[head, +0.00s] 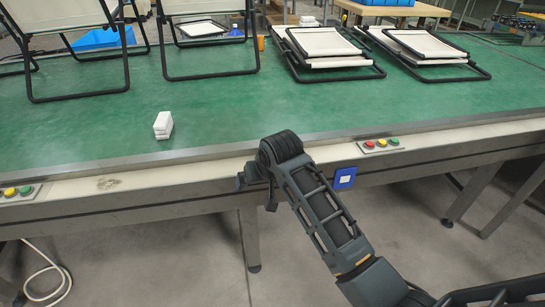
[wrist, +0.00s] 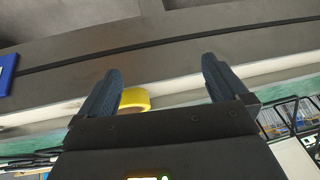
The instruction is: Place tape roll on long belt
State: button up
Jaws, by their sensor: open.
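A yellow tape roll (wrist: 136,98) shows in the wrist view near my left-hand finger, partly hidden by the finger and my gripper's body. It appears by the pale rim of the long belt, but I cannot tell what it rests on. The head view does not show it. The long green belt (head: 240,115) runs across the head view, and a strip of it shows in the wrist view (wrist: 40,147). My gripper (wrist: 160,66) is open, with clear space between its fingertips. In the head view, my wrist is at the belt's front edge and mostly hides the gripper.
Folding frames stand at the back left, and folded loungers (head: 325,45) (head: 425,45) lie at the back right. Small white blocks (head: 163,125) sit on the belt at left. Button panels (head: 381,145) (head: 18,192) are on the front rim. The belt's front middle is clear.

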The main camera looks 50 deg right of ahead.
jog(key=w+d+r+m+g+h, duration=0.1)
jog(key=w+d+r+g, duration=0.15)
jog(key=d+r, duration=0.55)
jog(key=shift+t, duration=0.25)
jog(key=shift+d+x, duration=0.15)
jog(key=shift+x, duration=1.3)
jog(key=shift+d+x, duration=0.15)
jog(key=shift+x, duration=1.35)
jog(key=shift+d+x, duration=0.2)
jog(key=shift+x, duration=1.25)
jog(key=shift+w+r, duration=0.1)
jog(key=shift+r, duration=0.05)
jog(key=shift+c, duration=0.5)
jog(key=c, duration=0.9)
jog(key=shift+r, duration=0.1)
